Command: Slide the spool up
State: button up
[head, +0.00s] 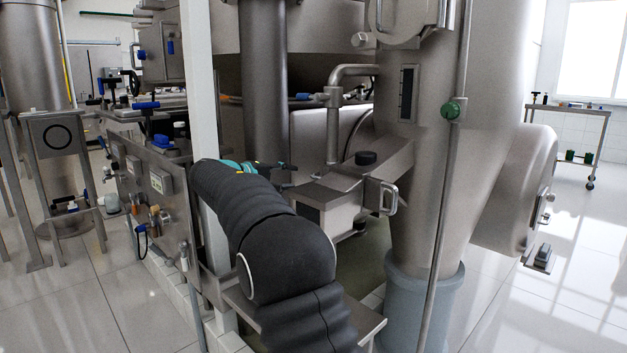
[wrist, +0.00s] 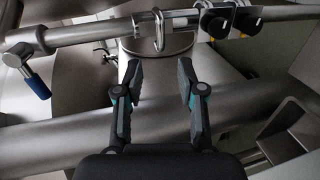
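My gripper (wrist: 158,70) is open in the wrist view, its two dark fingers apart with nothing held between them. Past the fingertips is a rounded metal part (wrist: 150,47) with an upright loop handle (wrist: 159,30), below a horizontal metal pipe (wrist: 90,31). I cannot tell for sure which part is the spool. In the head view my arm hides most of the gripper and what is in front of it.
A blue-handled valve (wrist: 37,85) hangs at the left of the pipe, and two black knobs (wrist: 216,22) sit at its right. In the head view a metal box with a handle (head: 388,197) stands right of my arm.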

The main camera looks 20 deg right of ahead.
aim_at(315, 177)
jog(key=x, duration=1)
jog(key=shift+w+d, duration=0.1)
jog(key=shift+d, duration=0.1)
grip_shut()
